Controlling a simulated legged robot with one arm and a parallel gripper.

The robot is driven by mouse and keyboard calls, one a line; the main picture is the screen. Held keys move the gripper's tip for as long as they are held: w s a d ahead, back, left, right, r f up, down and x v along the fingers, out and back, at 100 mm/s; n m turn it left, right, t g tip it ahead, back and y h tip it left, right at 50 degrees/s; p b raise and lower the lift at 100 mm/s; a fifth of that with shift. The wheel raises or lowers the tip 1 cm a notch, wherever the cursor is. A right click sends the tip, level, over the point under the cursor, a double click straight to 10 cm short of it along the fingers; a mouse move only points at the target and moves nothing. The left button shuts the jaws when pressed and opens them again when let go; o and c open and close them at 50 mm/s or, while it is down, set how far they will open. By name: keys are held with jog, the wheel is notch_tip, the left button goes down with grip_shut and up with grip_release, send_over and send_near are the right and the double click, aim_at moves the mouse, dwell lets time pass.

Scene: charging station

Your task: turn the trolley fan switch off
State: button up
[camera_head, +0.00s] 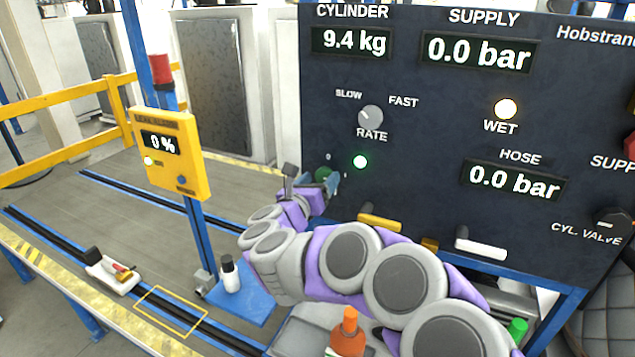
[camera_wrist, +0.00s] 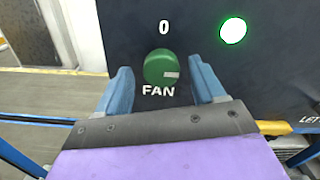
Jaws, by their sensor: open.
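The fan switch (camera_wrist: 161,68) is a round green knob on the dark panel, with a "0" above it and "FAN" below. Its pale mark points to the right, not up at the "0". My gripper (camera_wrist: 162,85) is open, with a blue finger on either side of the knob in the wrist view; I cannot tell whether they touch it. In the head view my gripper (camera_head: 318,183) is at the panel's lower left, and the green knob is partly hidden by it. A lit green lamp (camera_wrist: 233,30) is to the upper right of the knob.
The dark panel (camera_head: 430,130) carries a grey rate knob (camera_head: 370,117), displays and a lit wet lamp (camera_head: 505,108). Yellow (camera_head: 380,222) and white (camera_head: 481,248) handles stick out along its lower edge. A yellow box (camera_head: 166,155) on a blue post stands to the left.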

jog(key=shift+c, duration=0.5)
jog(key=c, duration=1)
jog(key=shift+o, duration=0.2)
jog(key=n+p, duration=0.2)
jog(key=n, duration=0.2)
jog(key=shift+n+p, duration=0.4)
jog(key=n+p, duration=0.3)
jog(key=n, duration=0.1)
jog(key=n+p, duration=0.4)
jog(key=n, duration=0.1)
jog(key=shift+s+f+n+p, duration=0.1)
jog(key=shift+f+n+p, duration=0.05)
jog(key=shift+n+p, duration=0.8)
jog(key=shift+f+n+p, duration=0.1)
jog(key=shift+n+p, duration=0.6)
jog(key=shift+n, duration=0.45)
jog(key=shift+f, duration=0.1)
